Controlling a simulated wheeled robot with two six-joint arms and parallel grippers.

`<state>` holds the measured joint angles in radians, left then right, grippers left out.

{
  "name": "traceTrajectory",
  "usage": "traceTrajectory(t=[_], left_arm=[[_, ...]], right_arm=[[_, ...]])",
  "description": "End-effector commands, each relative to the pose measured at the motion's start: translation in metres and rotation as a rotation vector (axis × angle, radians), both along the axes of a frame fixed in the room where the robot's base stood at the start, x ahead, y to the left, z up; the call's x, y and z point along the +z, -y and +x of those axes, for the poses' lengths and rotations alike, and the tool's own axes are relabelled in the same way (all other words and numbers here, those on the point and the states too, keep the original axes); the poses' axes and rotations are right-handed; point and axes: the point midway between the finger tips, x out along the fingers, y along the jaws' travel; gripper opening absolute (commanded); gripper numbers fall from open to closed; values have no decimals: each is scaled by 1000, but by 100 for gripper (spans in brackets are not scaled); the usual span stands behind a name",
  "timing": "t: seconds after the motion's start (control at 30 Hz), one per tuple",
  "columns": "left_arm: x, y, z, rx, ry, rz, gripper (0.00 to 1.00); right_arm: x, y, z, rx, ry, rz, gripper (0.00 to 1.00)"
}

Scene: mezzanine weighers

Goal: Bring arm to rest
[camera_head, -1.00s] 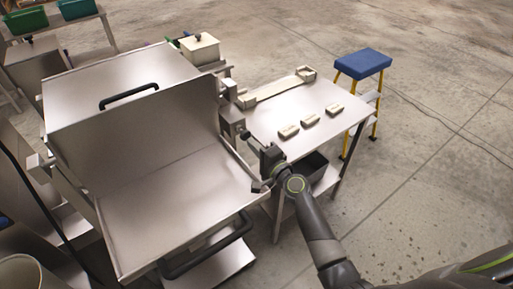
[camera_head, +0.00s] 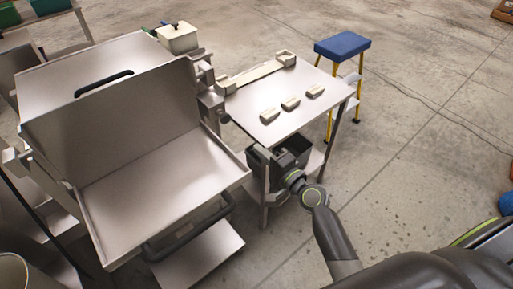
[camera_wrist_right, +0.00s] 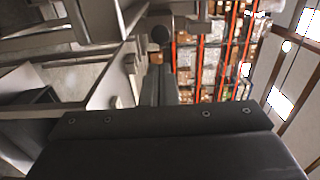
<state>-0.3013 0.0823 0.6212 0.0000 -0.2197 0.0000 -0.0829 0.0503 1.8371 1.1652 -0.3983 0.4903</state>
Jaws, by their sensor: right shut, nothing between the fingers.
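My right arm (camera_head: 335,235) comes in from the lower right in the head view. My left gripper does not show in the head view.
The small steel table (camera_head: 285,135) bears several pale blocks (camera_head: 290,103) and a long pale holder (camera_head: 258,75). A steel machine with a tray (camera_head: 160,190) stands left. A blue-topped step stool (camera_head: 342,45) stands behind right. Open floor (camera_head: 440,150) lies right.

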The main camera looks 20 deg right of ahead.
Motion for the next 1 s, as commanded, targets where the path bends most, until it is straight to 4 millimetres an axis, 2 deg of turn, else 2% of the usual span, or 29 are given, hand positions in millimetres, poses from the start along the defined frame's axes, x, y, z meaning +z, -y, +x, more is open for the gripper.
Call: traceTrajectory(t=[0.5,0.6,0.67,0.77,0.83,0.9,0.97,1.0], left_arm=[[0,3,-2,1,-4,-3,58],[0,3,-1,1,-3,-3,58],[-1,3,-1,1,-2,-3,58],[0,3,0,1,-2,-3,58],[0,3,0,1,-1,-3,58],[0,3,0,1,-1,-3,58],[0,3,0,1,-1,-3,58],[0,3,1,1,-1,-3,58]], right_arm=[[-1,0,0,0,-2,-2,0],[-15,3,-1,-8,-27,-29,0],[-37,7,-2,-20,-63,-73,0],[-95,17,-11,-40,-160,-198,0],[-144,27,-24,-47,-244,-314,0],[-195,38,-44,-38,-333,-439,0],[-235,46,-65,-20,-404,-542,0],[-261,52,-81,-3,-452,-611,0]])
